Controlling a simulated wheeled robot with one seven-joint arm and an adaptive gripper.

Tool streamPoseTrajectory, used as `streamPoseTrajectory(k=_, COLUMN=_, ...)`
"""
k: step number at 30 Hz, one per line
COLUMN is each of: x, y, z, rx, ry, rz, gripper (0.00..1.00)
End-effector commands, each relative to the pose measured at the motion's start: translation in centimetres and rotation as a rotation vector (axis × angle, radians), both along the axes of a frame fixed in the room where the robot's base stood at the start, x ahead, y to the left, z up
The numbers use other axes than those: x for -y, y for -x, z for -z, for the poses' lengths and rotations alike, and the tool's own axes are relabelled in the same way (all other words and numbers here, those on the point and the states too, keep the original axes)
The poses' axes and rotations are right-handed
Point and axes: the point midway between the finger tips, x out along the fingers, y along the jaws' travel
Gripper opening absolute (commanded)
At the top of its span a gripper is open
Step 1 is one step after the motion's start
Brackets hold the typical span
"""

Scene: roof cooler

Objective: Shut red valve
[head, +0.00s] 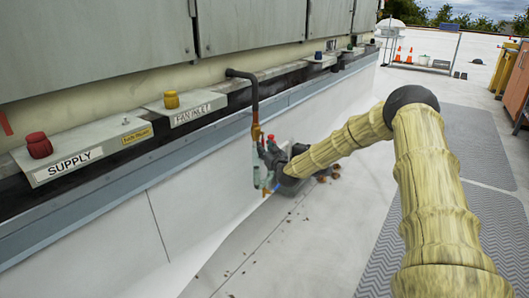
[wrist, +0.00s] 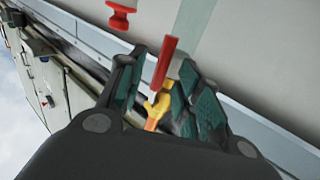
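In the wrist view a red bar-shaped lever (wrist: 165,62) shows in the gap between my fingertips, with a yellow fitting (wrist: 157,103) just below it. A separate red knob (wrist: 120,15) shows beyond the left finger. My gripper (wrist: 161,60) is open, with space visible on both sides of the lever; I cannot tell whether either finger touches it. In the head view my gripper (head: 284,166) is beside the vertical pipe (head: 255,110), near a small red part (head: 272,145). My gripper and arm hide part of the fittings there.
A red knob (head: 39,145) sits on the SUPPLY box (head: 68,165), and a yellow knob (head: 171,100) on the FAN INLET box (head: 187,112). The long cooler wall (head: 190,215) runs along the left. Open roof floor (head: 310,245) lies below my arm.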

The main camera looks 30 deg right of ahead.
Motion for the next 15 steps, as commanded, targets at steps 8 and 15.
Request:
streamPoseTrajectory(k=8, x=0.13, y=-1.11, z=-0.04, rx=0.000, ry=0.000, rz=-0.001, gripper=0.35)
streamPoseTrajectory(k=15, x=0.15, y=-1.08, z=-0.05, rx=0.000, ry=0.000, rz=-0.001, gripper=0.27)
